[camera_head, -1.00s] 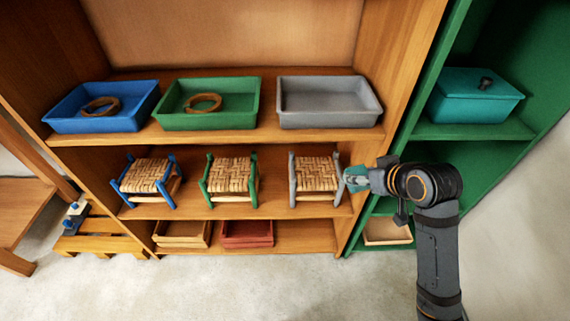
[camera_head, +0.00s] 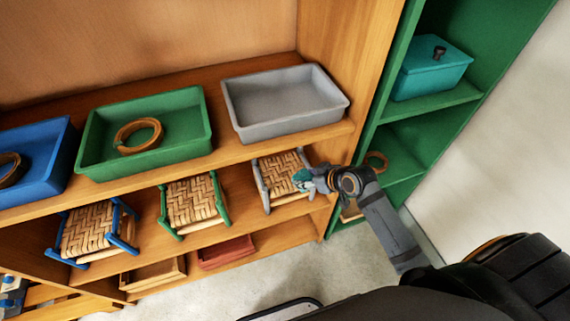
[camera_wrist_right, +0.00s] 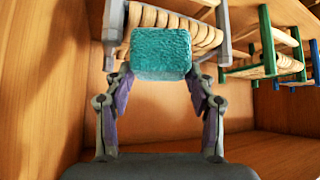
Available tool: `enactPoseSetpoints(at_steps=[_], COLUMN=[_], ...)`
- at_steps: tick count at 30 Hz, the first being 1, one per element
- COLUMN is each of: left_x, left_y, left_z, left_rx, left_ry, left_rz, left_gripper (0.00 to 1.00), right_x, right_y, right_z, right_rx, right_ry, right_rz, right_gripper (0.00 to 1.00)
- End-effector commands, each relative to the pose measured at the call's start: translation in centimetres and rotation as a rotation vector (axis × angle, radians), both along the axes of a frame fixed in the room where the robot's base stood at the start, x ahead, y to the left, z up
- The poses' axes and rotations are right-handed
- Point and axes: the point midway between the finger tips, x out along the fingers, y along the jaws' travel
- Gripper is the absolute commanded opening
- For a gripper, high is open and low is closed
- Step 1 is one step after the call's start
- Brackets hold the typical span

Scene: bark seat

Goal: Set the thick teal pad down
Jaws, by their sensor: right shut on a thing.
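The thick teal pad (camera_wrist_right: 161,54) is a rough-surfaced block held between the fingers of my right gripper (camera_wrist_right: 160,80) in the right wrist view. In the head view the pad (camera_head: 301,176) shows small at the tip of my right gripper (camera_head: 308,180). It is at the right side of the grey stool (camera_head: 282,177), which has a woven seat and stands on the middle shelf. In the wrist view the pad hides part of this stool's seat; I cannot tell whether they touch. My left gripper is not in view.
A green stool (camera_head: 194,203) and a blue stool (camera_head: 92,229) stand further left. Above are a grey tray (camera_head: 285,130), a green tray (camera_head: 98,165) and a blue tray (camera_head: 38,178). A green cabinet (camera_head: 430,107) with a lidded teal box (camera_head: 432,75) stands at the right.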

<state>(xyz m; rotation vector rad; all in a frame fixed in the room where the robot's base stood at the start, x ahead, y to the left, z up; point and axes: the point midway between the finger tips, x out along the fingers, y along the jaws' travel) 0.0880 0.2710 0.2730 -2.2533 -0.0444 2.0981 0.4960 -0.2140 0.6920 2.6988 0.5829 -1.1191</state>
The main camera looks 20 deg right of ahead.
Motion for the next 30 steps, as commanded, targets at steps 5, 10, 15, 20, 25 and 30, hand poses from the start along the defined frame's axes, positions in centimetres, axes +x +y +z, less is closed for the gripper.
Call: enactPoseSetpoints(at_steps=[5,10,15,20,25,30], left_x=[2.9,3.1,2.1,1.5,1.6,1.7], left_y=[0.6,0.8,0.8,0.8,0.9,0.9], left_z=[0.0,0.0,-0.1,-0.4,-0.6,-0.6], left_rx=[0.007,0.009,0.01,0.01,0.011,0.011], left_ry=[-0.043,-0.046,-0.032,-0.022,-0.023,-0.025], left_rz=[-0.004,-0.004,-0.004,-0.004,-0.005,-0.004], left_gripper=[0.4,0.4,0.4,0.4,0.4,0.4], right_x=[3.9,5.4,6.1,9.0,9.0,9.0], right_y=[2.0,2.5,2.9,4.3,4.2,4.2], right_z=[0.2,0.1,0.1,0.1,-1.5,-1.5], right_rx=[0.006,0.0,0.003,0.004,-0.001,-0.002], right_ry=[-0.002,0.001,-0.001,-0.002,0.002,0.0], right_rz=[0.001,0.001,0.001,0.001,0.001,0.001], right_gripper=[0.33,0.33,0.33,0.33,0.33,0.33])
